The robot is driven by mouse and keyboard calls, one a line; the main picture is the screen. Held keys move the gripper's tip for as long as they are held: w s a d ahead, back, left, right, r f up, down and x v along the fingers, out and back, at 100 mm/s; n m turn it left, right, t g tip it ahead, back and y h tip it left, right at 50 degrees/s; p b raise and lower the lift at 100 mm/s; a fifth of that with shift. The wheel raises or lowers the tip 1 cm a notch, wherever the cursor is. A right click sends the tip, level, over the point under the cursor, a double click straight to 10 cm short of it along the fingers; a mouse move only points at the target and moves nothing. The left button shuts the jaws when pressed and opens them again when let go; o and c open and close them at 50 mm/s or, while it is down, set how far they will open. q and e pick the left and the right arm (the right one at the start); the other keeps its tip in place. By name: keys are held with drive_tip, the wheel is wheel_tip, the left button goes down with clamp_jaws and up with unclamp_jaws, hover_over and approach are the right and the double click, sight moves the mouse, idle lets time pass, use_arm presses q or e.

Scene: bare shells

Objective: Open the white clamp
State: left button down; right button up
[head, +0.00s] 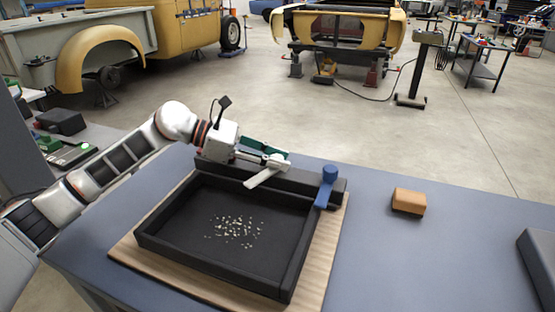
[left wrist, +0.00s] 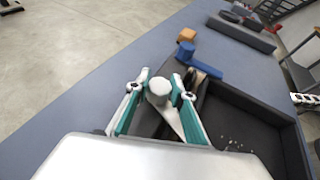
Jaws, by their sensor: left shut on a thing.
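The white clamp (head: 262,178) sits on the back rail of a black tray (head: 165,245). Its light lever slants down toward the tray's inside. In the left wrist view the white clamp's round knob (left wrist: 158,88) is between the green-sided fingers. My left gripper (head: 280,160) is shut on the white clamp; the fingers hide part of it. In the left wrist view my left gripper (left wrist: 160,95) has a finger on each side of the knob. A blue clamp (head: 328,182) stands at the right end of the same rail. My right gripper is not in view.
The tray rests on a wooden board (head: 190,285) on a blue-grey table (head: 445,255). Small pale bits (head: 235,230) lie in the tray. An orange-brown block (head: 408,201) lies to its right, and a dark grey object (head: 540,262) at the right edge. The table between them is clear.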

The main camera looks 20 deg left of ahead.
use_arm(q)
drive_tip(key=c, duration=1.7)
unclamp_jaws()
drive_tip(key=v, duration=1.2)
